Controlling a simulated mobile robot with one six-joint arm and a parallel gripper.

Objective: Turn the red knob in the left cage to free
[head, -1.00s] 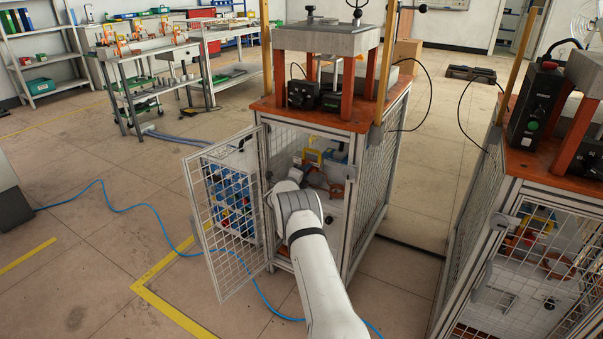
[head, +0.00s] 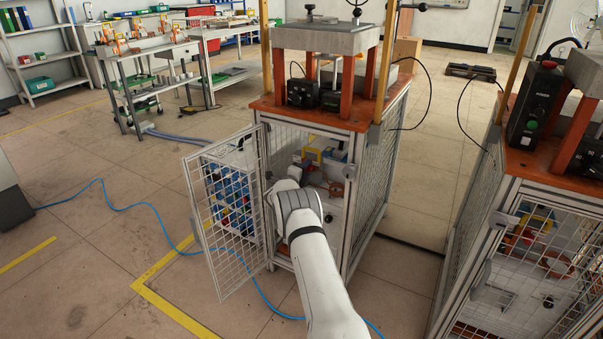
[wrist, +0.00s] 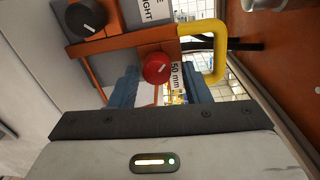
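The red knob (wrist: 157,68) shows in the wrist view with a white pointer mark on its face. It sits on an orange bracket beside a "50 mm" label. My gripper (wrist: 160,80) is open. Its two blue fingers show left and right of the knob, with visible gaps; I cannot tell how deep they reach. In the head view my arm reaches through the open door of the left cage (head: 359,190), and its wrist hides my fingers and the red knob.
The mesh door (head: 226,215) stands open to the left. In the wrist view a black knob (wrist: 86,18) is at upper left and a yellow handle (wrist: 219,50) at right, near the fingers. A second cage (head: 530,270) stands at right. A blue hose (head: 125,210) crosses the floor.

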